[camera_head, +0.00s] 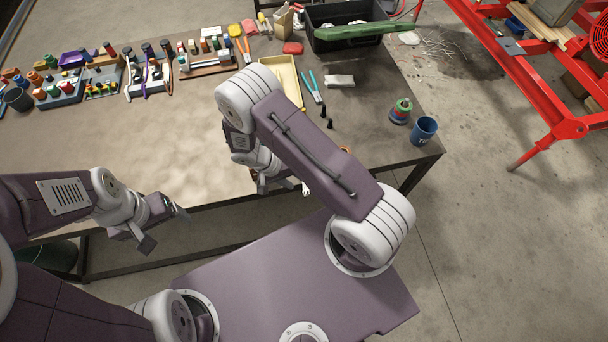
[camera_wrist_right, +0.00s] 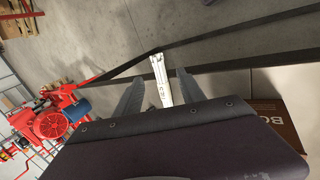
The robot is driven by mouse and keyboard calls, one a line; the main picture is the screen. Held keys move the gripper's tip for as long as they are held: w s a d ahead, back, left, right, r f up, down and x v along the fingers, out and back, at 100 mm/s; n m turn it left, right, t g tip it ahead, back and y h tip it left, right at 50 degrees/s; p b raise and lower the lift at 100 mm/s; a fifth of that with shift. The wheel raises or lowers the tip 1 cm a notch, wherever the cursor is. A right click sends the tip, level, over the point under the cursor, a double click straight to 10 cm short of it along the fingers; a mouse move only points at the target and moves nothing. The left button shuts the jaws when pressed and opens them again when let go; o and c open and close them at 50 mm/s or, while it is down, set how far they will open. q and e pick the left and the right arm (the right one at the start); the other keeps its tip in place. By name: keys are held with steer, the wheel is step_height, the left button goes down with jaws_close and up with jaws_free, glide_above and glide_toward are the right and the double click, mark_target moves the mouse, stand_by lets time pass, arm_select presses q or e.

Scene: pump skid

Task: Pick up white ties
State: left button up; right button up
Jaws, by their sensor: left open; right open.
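A narrow white strip with dark marks (camera_wrist_right: 160,80) shows between the fingers of my right gripper (camera_wrist_right: 158,86) in the right wrist view, with a gap on both sides. I cannot tell whether it is the white ties. A small white piece (camera_head: 305,189) shows beside my right gripper (camera_head: 275,184) in the head view, at the table's front edge, partly hidden by my arm. My right gripper is open. My left gripper (camera_head: 163,228) is open and empty, in front of the table's front edge. Thin white strands (camera_head: 440,48) lie on the floor beyond the table's right side.
The table (camera_head: 130,150) has a clear middle. Tool racks (camera_head: 148,75) line its back left. A yellow tray (camera_head: 284,80), pliers (camera_head: 313,88), a white block (camera_head: 340,81), a black bin (camera_head: 365,43) and a blue cup (camera_head: 424,130) stand right. A red frame (camera_head: 535,110) stands beyond.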

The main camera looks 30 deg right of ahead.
steer(key=p+x, duration=0.1)
steer(key=x, duration=0.3)
steer(key=shift+r, duration=0.1)
steer(key=shift+w+f, duration=0.15)
steer(key=shift+f, duration=0.05)
jaws_close()
steer(key=shift+r, duration=0.15)
steer(key=shift+r, duration=0.3)
steer(key=s+d+r+b, duration=0.5)
steer(key=s+d+r, duration=0.3)
steer(key=r, duration=0.2)
steer(key=shift+s, duration=0.4)
steer(key=shift+r, duration=0.15)
